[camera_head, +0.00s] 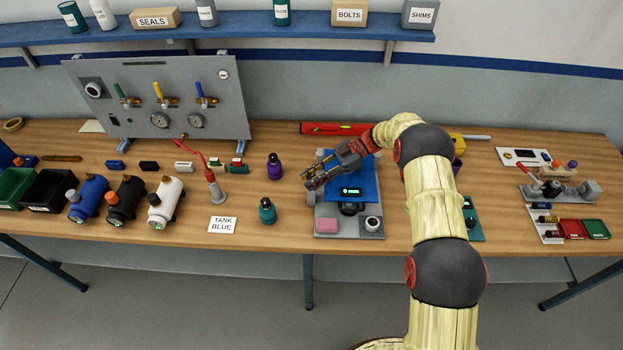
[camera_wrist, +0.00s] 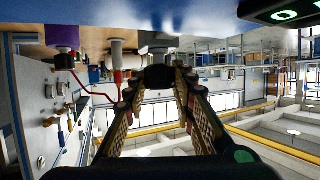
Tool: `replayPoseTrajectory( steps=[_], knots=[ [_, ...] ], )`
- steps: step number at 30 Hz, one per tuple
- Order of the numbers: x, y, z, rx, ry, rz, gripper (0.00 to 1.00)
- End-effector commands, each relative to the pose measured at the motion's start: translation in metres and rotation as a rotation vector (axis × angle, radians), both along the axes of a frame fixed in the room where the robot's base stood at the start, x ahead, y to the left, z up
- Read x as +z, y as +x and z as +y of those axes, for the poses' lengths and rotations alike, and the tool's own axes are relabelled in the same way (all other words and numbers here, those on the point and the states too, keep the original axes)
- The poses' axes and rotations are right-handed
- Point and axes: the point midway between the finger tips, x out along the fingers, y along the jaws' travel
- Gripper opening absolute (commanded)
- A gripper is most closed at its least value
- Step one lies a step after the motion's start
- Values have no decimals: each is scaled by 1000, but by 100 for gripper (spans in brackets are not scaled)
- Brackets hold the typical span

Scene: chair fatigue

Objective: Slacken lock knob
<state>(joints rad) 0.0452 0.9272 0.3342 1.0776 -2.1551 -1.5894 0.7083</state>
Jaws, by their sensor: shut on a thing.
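My gripper (camera_head: 313,181) reaches in from the right over the left edge of a fixture with a blue plate (camera_head: 365,188) and a grey base (camera_head: 375,212). In the wrist view my gripper's two ribbed fingers (camera_wrist: 158,84) close from both sides on a small dark knob (camera_wrist: 158,76), which looks like the lock knob. A grey post (camera_wrist: 155,45) shows just beyond the knob. In the head view the fingers hide the knob. A small display with green digits (camera_head: 350,191) is on the fixture's front, above a dark round part (camera_head: 349,209).
A pink block (camera_head: 326,225) and a white round piece (camera_head: 372,223) sit at the fixture's front. Purple (camera_head: 274,168) and teal (camera_head: 267,212) bottles and a red-levered tool (camera_head: 213,187) stand to the left. A red level (camera_head: 335,128) lies behind.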

Motion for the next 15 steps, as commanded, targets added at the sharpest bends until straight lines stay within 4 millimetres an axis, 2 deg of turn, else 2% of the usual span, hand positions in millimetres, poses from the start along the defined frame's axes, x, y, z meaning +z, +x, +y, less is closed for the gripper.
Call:
replayPoseTrajectory(
  steps=[6,15],
  knots=[
    [0,1,2,108,3,-4,0],
    [2,0,2,169,4,-3,0]
  ],
)
